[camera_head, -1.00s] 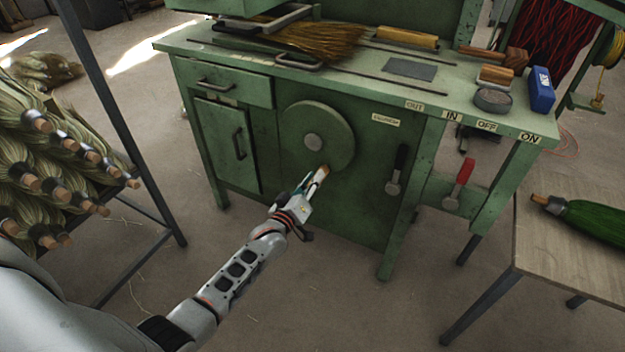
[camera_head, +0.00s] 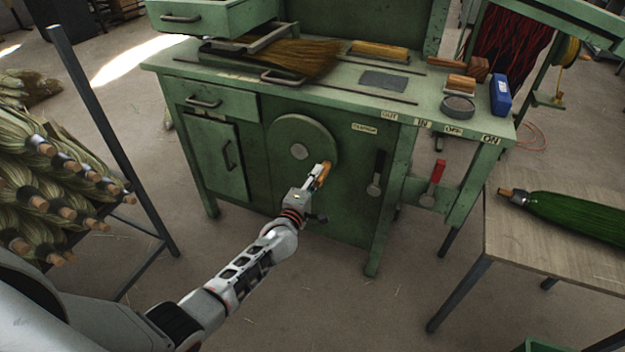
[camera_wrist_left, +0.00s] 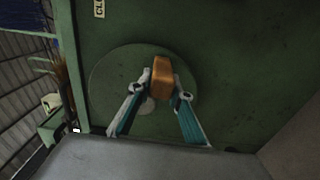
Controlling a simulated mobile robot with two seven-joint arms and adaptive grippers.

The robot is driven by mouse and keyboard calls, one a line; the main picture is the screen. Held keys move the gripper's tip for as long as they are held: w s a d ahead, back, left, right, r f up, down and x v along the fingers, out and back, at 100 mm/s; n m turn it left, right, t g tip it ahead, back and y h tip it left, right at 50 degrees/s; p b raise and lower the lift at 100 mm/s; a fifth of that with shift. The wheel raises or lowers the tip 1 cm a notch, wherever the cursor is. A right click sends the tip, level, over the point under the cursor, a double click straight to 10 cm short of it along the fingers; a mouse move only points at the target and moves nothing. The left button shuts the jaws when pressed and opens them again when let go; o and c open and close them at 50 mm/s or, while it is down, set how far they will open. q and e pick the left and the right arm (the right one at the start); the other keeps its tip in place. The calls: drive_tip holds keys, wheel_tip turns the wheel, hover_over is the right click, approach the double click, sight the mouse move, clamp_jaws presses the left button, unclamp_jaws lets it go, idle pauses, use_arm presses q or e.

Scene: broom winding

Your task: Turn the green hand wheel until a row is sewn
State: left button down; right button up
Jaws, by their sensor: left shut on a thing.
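The round green hand wheel (camera_head: 302,135) is on the front of the green workbench, with a grey hub (camera_head: 299,152) in its middle. A wooden handle (camera_head: 323,173) stands out from the wheel at its lower right in the head view. My left gripper (camera_head: 318,176) is shut on this handle. In the left wrist view the handle (camera_wrist_left: 162,78) lies between the fingers of my left gripper (camera_wrist_left: 160,92), with the wheel (camera_wrist_left: 106,82) behind it. Broom straw (camera_head: 300,58) lies on the bench top under a clamp frame. My right gripper is not in view.
A black lever (camera_head: 378,172) and a red-handled lever (camera_head: 434,182) are right of the wheel. A rack of straw bundles (camera_head: 60,170) stands at left. A wooden table (camera_head: 520,245) with a green bundle (camera_head: 580,216) is at right. The floor before the bench is clear.

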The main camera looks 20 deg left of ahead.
use_arm(q)
drive_tip(key=shift+d+r+n, duration=0.15)
drive_tip(key=shift+r+n, duration=0.3)
drive_tip(key=shift+n, duration=0.05)
drive_tip(key=shift+r+n+p, duration=0.15)
drive_tip(key=shift+n+p, duration=0.15)
drive_tip(key=c, duration=1.8)
unclamp_jaws()
drive_tip(key=shift+c, duration=0.2)
drive_tip(key=shift+s, duration=0.1)
drive_tip(key=s, duration=1.2)
drive_tip(key=shift+a, duration=0.25)
